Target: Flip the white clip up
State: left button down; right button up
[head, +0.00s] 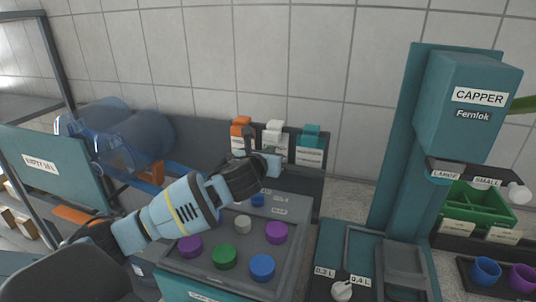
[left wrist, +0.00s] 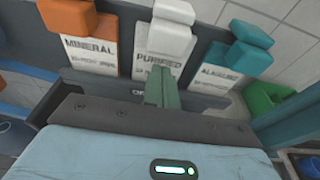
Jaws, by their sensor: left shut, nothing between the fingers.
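The white clip (head: 273,129) is the middle one of three clips on the dark rack against the tiled wall. In the left wrist view the white clip (left wrist: 172,30) is a two-part white block above the "PURIFIED" label. My left gripper (left wrist: 166,88) is shut and empty. Its green fingertips point up at the lower part of the "PURIFIED" label, below the clip in the picture and apart from it. In the head view the left hand (head: 266,164) is just in front of the rack, and its fingertips are hard to make out. My right gripper is not in view.
An orange clip (left wrist: 68,17) is left of the white one, and a teal clip (head: 311,134) is right of it. A tray (head: 295,262) with coloured caps lies below my left arm. The tall teal capper (head: 473,95) stands at the right; blue bottles (head: 114,137) lie at the left.

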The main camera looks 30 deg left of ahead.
aim_at(271, 140)
pick_arm(q)
jog(key=shift+r+x, duration=0.15)
jog(key=shift+x, duration=0.6)
jog(key=shift+r+x, duration=0.15)
jog(key=shift+x, duration=0.6)
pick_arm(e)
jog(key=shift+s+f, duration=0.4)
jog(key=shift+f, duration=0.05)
pick_arm(q)
jog(key=shift+s, duration=0.2)
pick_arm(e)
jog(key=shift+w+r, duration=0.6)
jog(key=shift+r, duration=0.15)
pick_arm(q)
jog(key=shift+r, duration=3.95)
jog(key=shift+w+a+r, duration=0.1)
jog(key=shift+w, duration=0.55)
jog(key=shift+w+a+r, duration=0.1)
jog(key=shift+w+a, duration=0.05)
jog(key=shift+w, duration=0.5)
jog(key=r+v, duration=0.1)
jog(key=v, duration=0.7)
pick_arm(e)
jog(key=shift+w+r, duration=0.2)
